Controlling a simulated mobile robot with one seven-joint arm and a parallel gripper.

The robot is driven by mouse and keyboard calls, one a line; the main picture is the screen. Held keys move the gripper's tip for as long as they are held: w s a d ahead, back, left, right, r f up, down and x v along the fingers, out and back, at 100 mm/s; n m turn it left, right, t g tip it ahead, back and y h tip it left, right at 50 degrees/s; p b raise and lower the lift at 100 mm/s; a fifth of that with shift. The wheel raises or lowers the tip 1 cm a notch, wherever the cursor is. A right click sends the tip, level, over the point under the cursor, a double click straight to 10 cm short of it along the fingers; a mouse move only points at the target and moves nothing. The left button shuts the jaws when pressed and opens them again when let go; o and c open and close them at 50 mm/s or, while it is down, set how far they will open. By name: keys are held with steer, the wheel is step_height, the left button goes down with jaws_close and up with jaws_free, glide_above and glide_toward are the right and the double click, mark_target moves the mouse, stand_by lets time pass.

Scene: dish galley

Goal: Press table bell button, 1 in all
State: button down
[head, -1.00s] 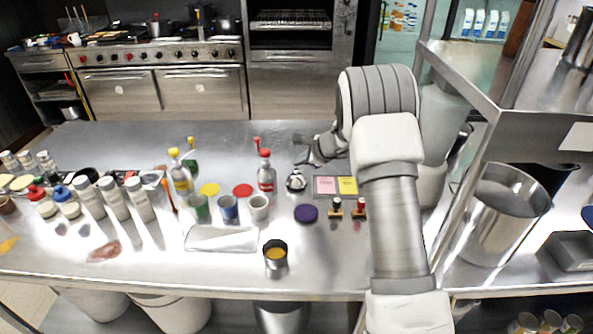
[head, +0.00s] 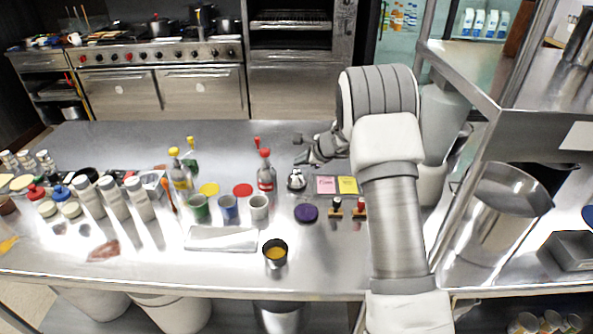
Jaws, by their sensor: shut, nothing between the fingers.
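The table bell (head: 296,180) is a small silver dome with a dark part at its base, standing on the steel table (head: 330,270) near the middle of the head view. My gripper (head: 300,150) is dark, small in the picture and shut with nothing in it. It reaches left from my arm, behind and slightly above the bell, and looks apart from it. The bell's button is too small to make out clearly.
Pink and yellow notes (head: 337,185) lie right of the bell, with two stamps (head: 347,208) and a purple disc (head: 306,213) in front. A red-capped bottle (head: 266,172) and cups (head: 228,207) stand to the left. A metal shelf (head: 465,75) rises at right.

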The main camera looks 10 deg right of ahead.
steer(key=shift+f+b, duration=0.35)
steer(key=shift+f+b, duration=0.55)
steer(key=shift+b, duration=0.05)
stand_by(0.6)
steer(key=shift+r, duration=0.1)
steer(key=shift+r+p, duration=0.65)
steer(key=shift+r, duration=0.2)
steer(key=shift+r, duration=0.1)
step_height(320, 180, up, 5)
steer(key=p, duration=0.3)
steer(key=shift+p, duration=0.3)
stand_by(0.5)
